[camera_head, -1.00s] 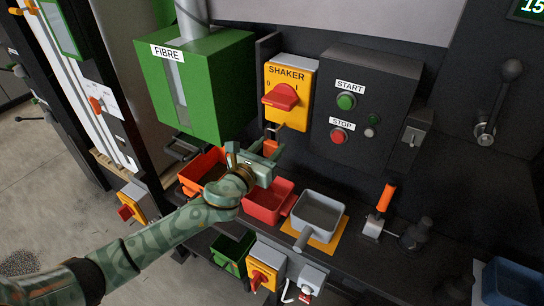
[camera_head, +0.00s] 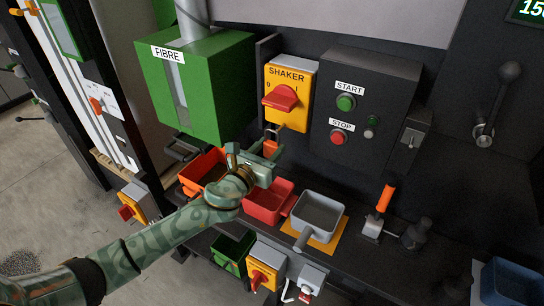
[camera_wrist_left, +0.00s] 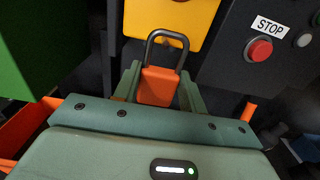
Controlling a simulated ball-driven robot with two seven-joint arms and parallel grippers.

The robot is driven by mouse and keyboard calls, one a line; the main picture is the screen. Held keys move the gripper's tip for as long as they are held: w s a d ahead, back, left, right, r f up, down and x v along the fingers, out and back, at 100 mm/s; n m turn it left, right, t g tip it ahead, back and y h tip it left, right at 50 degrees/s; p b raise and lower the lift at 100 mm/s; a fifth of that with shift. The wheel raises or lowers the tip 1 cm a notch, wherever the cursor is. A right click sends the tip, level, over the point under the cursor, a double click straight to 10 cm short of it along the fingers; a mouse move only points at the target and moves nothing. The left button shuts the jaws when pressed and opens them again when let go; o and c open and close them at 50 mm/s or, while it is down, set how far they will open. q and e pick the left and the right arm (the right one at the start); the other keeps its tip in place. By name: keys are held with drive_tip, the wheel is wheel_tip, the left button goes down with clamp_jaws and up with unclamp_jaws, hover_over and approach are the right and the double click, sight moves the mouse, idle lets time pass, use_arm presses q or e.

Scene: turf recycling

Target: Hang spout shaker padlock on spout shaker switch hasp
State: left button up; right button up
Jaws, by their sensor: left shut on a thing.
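The padlock (camera_head: 271,147) has an orange body and a grey shackle that points up. My left gripper (camera_head: 269,154) is shut on its body, just below the shaker switch. The padlock also shows upright between the fingers in the left wrist view (camera_wrist_left: 158,87), its shackle overlapping the lower part of the yellow switch plate (camera_wrist_left: 190,18). The shaker switch (camera_head: 287,92) is a yellow box with a red handle, labelled SHAKER. The hasp cannot be made out clearly, and I cannot tell whether the shackle touches it. My right gripper is not in view.
A green FIBRE box (camera_head: 205,85) stands left of the switch, and a dark START/STOP panel (camera_head: 365,105) right of it. Below are a red bin (camera_head: 268,203), a grey scoop (camera_head: 318,213) and an upright orange-handled lever (camera_head: 384,200).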

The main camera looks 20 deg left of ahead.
use_arm(q)
drive_tip(key=shift+w, duration=0.25)
idle(0.3)
drive_tip(key=shift+w+d, duration=0.15)
drive_tip(key=shift+w, duration=0.25)
drive_tip(key=shift+w+d, duration=0.1)
drive_tip(key=shift+w, duration=0.2)
idle(0.3)
drive_tip(key=shift+w+d+f, duration=0.1)
drive_tip(key=shift+w, duration=0.4)
drive_tip(key=shift+w+f+b, duration=0.15)
drive_tip(key=shift+w+b, duration=0.1)
drive_tip(key=shift+b, duration=0.2)
drive_tip(key=shift+w+d+f, duration=0.15)
drive_tip(key=shift+w, duration=0.1)
drive_tip(key=shift+w+f+b, duration=0.15)
drive_tip(key=shift+f+b, duration=0.2)
drive_tip(key=shift+b, duration=0.05)
idle(1.2)
